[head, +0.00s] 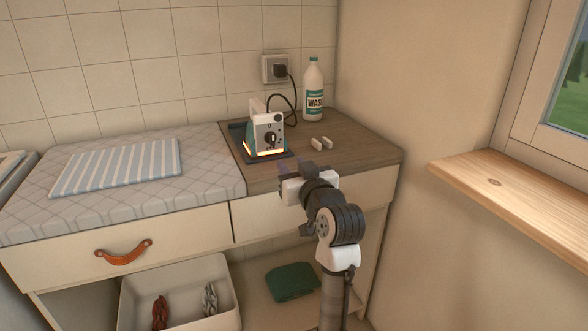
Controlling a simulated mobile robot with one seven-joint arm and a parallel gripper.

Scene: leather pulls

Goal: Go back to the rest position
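My gripper (287,167) is at the front edge of the dark wooden counter (358,150), pointing away from the camera toward a small white and teal appliance. Its fingers are small, dark and partly hidden by my wrist, so I cannot tell whether they are open or shut. I see nothing clearly held in it. My arm rises from the bottom of the view in front of the right drawer front (262,213) and covers part of it. The left drawer (60,262) is shut, with a brown leather pull (123,252).
The appliance (268,133) glows orange at its base and is plugged into a wall socket (275,69). A wooden sill (510,185) juts out at right. Below are an open bin (185,270) and green cloth (292,281).

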